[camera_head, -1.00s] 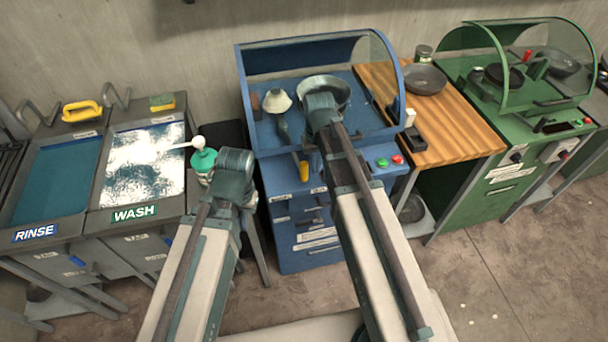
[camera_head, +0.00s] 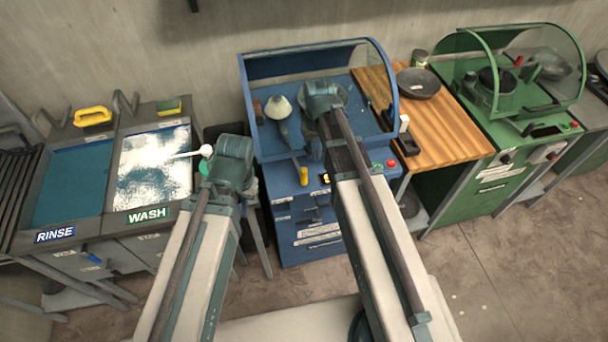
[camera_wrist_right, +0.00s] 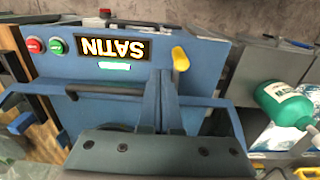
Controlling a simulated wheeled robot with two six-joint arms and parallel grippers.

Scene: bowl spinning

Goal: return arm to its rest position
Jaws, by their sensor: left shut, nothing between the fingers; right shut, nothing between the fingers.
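My left arm's end (camera_head: 232,165) is raised in front of the green soap bottle with a white pump, beside the wash basin (camera_head: 195,180); its fingers are hidden behind the wrist. My right arm's end (camera_head: 322,97) covers the middle of the blue booth (camera_head: 288,225) and a grey bowl (camera_head: 342,92) inside it. In the right wrist view my right gripper (camera_wrist_right: 162,80) appears shut and empty, pointing at the booth's front, with a sign reading SATIN (camera_wrist_right: 112,47) upside down. A yellow handle (camera_wrist_right: 180,58) is close beside the fingers.
A clear curved hood (camera_head: 370,65) covers the blue booth. A wooden counter (camera_head: 450,130) with a dark pan (camera_head: 418,83) and a green machine (camera_head: 525,135) stand to the right. The rinse basin (camera_head: 70,185) is at far left. The soap bottle (camera_wrist_right: 285,103) also shows in the right wrist view.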

